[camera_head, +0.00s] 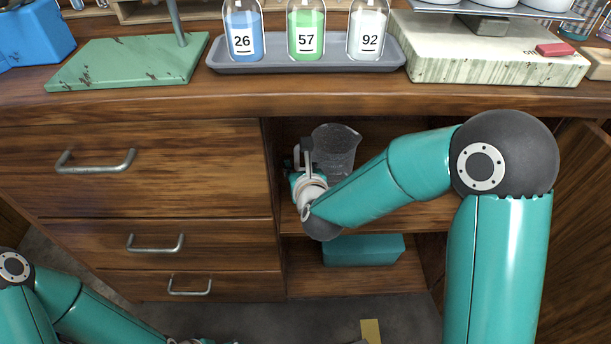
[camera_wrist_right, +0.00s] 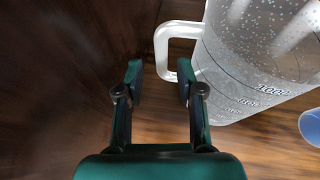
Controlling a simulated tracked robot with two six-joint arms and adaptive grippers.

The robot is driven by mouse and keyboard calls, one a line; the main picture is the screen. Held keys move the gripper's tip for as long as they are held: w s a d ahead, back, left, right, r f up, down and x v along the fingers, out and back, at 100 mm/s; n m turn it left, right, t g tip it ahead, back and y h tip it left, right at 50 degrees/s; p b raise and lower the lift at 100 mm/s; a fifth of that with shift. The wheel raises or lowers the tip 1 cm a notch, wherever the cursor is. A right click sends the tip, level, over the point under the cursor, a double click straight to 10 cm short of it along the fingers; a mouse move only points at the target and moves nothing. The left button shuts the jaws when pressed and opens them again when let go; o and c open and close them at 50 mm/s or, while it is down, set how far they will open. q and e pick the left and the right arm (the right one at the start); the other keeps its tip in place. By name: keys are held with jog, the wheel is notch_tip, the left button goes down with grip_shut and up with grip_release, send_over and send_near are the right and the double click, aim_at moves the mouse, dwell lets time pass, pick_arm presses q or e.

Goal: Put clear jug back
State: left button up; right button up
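The clear jug (camera_head: 336,148) stands upright on the upper shelf of the open cabinet, partly behind my right arm. In the right wrist view the jug (camera_wrist_right: 255,75) fills the upper right, with printed marks on its wall. Its handle (camera_wrist_right: 163,48) points left. My right gripper (camera_head: 304,160) is inside the cabinet at the jug's left side. In the wrist view the right gripper (camera_wrist_right: 161,82) is open, with the handle's outer bar showing between its fingertips and a gap on the left.
A grey tray (camera_head: 305,63) on the bench holds bottles marked 26, 57 and 92. A green stand base (camera_head: 125,62) and a pale block (camera_head: 485,58) flank it. A teal box (camera_head: 363,250) sits on the lower shelf. A blue object (camera_wrist_right: 311,127) is right of the jug.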

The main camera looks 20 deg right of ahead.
jog(key=p+v, duration=0.1)
jog(key=v, duration=0.7)
jog(key=shift+s, duration=0.2)
jog(key=shift+r, duration=0.1)
